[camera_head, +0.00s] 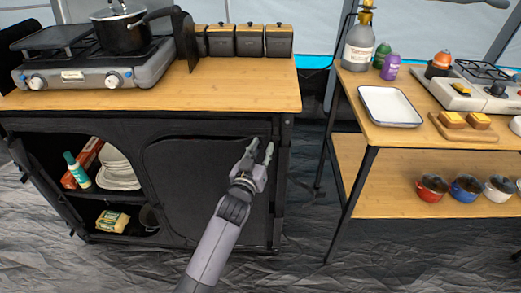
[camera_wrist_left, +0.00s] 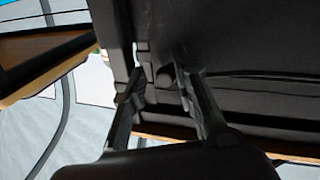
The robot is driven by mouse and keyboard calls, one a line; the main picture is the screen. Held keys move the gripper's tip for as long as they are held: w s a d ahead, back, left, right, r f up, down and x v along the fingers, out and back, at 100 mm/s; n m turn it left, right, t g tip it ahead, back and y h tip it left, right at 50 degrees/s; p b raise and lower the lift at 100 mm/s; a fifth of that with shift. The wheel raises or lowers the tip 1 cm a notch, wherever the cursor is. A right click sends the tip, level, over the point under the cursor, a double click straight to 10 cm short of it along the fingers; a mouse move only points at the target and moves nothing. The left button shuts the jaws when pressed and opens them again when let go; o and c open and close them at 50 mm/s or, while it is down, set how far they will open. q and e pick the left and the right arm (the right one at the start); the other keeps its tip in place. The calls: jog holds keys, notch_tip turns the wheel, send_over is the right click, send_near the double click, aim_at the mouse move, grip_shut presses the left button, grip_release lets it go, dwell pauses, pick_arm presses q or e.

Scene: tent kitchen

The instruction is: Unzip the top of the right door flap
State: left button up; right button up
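The right door flap (camera_head: 180,190) is a dark fabric panel on the front of the black camp cabinet (camera_head: 60,122). It hangs flat and covers the right compartment. Its seam curves along the top below the counter. My left gripper (camera_head: 261,150) is in front of the flap's upper right corner, close to the cabinet's right post. In the left wrist view, its two fingers (camera_wrist_left: 162,82) stand apart against the dark fabric. A small dark piece (camera_wrist_left: 164,76) shows between them; I cannot tell whether it is the zip pull. My right gripper is not in view.
The left compartment is open, with white plates (camera_head: 117,170) and a green bottle (camera_head: 76,170) inside. A stove (camera_head: 95,75) with a pot (camera_head: 122,32) and several canisters (camera_head: 250,41) stand on the counter (camera_head: 240,90). A wooden shelf table (camera_head: 365,120) stands right, past a floor gap.

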pick_arm(q)
jog(key=shift+o, duration=0.8)
jog(key=shift+a, duration=0.1)
jog(key=v, duration=1.2)
